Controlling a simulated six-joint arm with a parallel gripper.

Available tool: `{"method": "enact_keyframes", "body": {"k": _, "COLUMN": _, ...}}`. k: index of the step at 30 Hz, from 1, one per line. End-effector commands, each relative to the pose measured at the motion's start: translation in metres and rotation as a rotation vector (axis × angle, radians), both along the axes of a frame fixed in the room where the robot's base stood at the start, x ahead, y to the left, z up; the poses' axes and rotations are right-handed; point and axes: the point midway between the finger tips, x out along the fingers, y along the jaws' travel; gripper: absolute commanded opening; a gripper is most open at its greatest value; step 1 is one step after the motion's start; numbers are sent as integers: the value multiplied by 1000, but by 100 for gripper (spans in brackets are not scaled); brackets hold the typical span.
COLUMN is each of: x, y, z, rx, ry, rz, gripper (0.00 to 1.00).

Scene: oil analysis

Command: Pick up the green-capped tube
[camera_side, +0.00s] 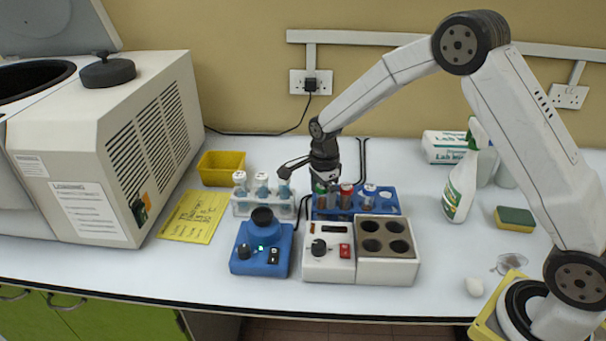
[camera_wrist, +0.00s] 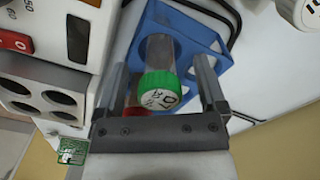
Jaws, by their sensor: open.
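The green-capped tube (camera_wrist: 158,84) stands in the blue rack (camera_wrist: 190,38), its cap facing the wrist camera with dark marks on it. My gripper (camera_wrist: 160,88) is open, with one finger on each side of this tube in the wrist view. I cannot tell whether either finger touches it. In the side view the green cap (camera_side: 320,188) shows at the left end of the blue rack (camera_side: 390,202), just under my gripper (camera_side: 325,180). A red-capped tube (camera_side: 346,190) stands beside it and shows partly behind the green cap in the wrist view (camera_wrist: 137,111).
A white rack (camera_side: 262,208) with white-capped tubes is close on the left. A blue mixer (camera_side: 262,250) and a heating block (camera_side: 387,268) stand in front. A spray bottle (camera_side: 461,185) is to the right.

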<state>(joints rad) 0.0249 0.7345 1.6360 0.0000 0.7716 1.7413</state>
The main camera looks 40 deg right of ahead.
Motion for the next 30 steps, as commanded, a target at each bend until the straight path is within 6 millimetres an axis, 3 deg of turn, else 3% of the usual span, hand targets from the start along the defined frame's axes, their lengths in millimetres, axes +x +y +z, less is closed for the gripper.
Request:
{"method": "enact_keyframes", "body": {"k": 18, "x": 0, "y": 0, "z": -6, "rx": 0, "ry": -1, "rz": 0, "gripper": 90}}
{"method": "enact_keyframes", "body": {"k": 24, "x": 0, "y": 0, "z": -6, "rx": 0, "ry": -1, "rz": 0, "gripper": 27}}
{"method": "enact_keyframes", "body": {"k": 27, "x": 0, "y": 0, "z": -6, "rx": 0, "ry": -1, "rz": 0, "gripper": 0}}
{"method": "enact_keyframes", "body": {"k": 30, "x": 0, "y": 0, "z": -6, "rx": 0, "ry": -1, "rz": 0, "gripper": 0}}
